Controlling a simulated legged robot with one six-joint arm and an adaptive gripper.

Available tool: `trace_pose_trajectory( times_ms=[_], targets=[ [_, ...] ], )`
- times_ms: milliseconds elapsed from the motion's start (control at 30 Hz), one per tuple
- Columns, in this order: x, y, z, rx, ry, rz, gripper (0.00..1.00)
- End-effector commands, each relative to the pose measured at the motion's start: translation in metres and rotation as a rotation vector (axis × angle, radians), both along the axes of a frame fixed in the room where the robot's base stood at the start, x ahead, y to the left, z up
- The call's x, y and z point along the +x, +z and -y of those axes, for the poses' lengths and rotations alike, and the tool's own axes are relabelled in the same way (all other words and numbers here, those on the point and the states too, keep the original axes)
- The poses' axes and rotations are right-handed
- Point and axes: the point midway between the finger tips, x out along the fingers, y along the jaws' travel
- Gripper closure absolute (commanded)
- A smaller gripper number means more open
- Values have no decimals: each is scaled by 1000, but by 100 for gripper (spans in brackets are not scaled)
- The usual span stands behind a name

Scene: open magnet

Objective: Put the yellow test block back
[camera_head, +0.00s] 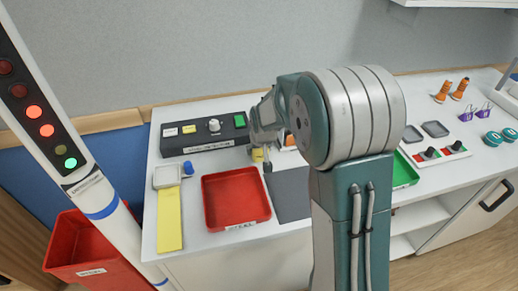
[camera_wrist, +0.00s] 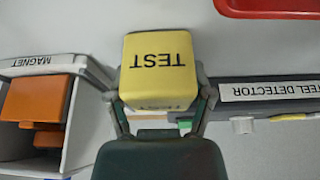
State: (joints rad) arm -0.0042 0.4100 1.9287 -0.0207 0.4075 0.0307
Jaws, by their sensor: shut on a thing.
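The yellow test block (camera_wrist: 157,65), marked TEST, sits between the two fingers of my gripper (camera_wrist: 160,92) in the wrist view. The fingers are shut on its sides. In the head view the block shows only as a small yellow patch (camera_head: 257,155) below my wrist, mostly hidden by the arm. It is beside the front right end of the black detector box (camera_head: 205,132), which the wrist view labels STEEL DETECTOR (camera_wrist: 268,90). I cannot tell whether the block touches the table.
A white MAGNET box (camera_wrist: 82,125) with orange pieces (camera_wrist: 42,100) stands left of the gripper in the wrist view. A red tray (camera_head: 236,224) lies in front. A yellow strip (camera_head: 169,220) is at left. A light tower (camera_head: 75,165) rises at far left. My arm hides the table's middle.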

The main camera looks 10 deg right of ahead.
Motion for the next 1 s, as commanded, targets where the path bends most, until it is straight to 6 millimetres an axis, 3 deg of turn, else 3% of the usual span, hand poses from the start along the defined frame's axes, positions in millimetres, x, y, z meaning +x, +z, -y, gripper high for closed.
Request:
trace_pose_trajectory(
  times_ms=[167,200,267,733,867,1000],
  targets=[
    [0,-1,0,0,0,0,85],
    [0,-2,0,0,0,0,23],
    [0,-1,0,0,0,0,0],
    [0,1,0,0,0,0,0],
    [-5,15,0,0,0,3,0],
    [-16,41,-1,0,0,5,0]
  ],
)
